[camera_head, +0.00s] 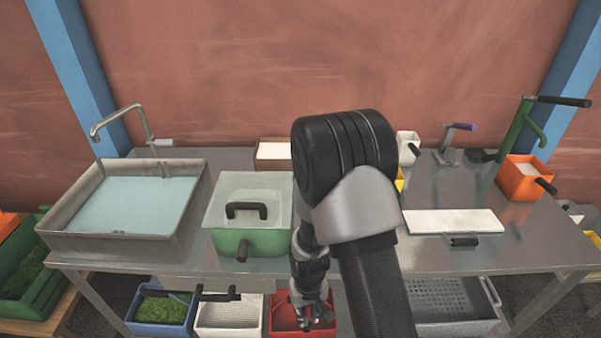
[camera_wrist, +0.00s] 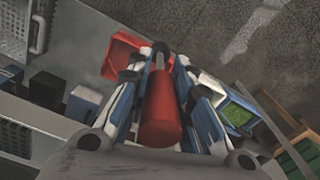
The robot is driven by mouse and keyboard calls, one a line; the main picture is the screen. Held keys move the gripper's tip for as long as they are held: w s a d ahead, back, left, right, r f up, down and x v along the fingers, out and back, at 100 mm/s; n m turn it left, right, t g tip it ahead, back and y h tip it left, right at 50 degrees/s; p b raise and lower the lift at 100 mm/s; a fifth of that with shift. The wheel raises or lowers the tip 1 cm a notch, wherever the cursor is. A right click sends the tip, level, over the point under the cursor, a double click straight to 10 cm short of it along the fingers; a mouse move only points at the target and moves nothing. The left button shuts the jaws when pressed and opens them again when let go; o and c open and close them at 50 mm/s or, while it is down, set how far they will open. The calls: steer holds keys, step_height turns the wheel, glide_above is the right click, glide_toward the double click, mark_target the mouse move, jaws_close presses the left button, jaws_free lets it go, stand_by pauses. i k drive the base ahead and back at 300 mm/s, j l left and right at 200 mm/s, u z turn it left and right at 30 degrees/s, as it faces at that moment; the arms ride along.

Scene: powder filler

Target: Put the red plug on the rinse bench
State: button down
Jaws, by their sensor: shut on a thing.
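The red plug (camera_wrist: 160,112) is a red cylinder between the fingers of my gripper (camera_wrist: 160,62) in the wrist view. The gripper is shut on it. In the head view my gripper (camera_head: 318,312) is low, in front of the bench edge and over the red bin (camera_head: 284,314); the plug is hard to make out there. The steel bench (camera_head: 520,250), which I take for the rinse bench, spans the head view, with a water-filled basin (camera_head: 62,238) and a tap (camera_head: 120,115) at its left. My arm hides part of the bench middle.
On the bench stand a green-based box (camera_head: 226,240) with black handles, a white board (camera_head: 450,220) and an orange container (camera_head: 520,182). Below are a blue bin (camera_head: 160,328), a white bin (camera_head: 228,320) and a grey perforated tray (camera_head: 450,300). Bare bench shows at the front right.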

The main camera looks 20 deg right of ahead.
mark_target(486, 238)
steer(key=k+l, duration=0.1)
steer(key=l, duration=0.3)
steer(key=k+l, duration=0.1)
steer(key=l, duration=0.3)
steer(key=k+l, duration=0.1)
steer(key=l, duration=0.3)
steer(key=k+l, duration=0.1)
steer(key=l, duration=0.3)
steer(key=k+l, duration=0.15)
steer(key=l, duration=0.25)
steer(key=k+l, duration=0.1)
steer(key=l, duration=0.3)
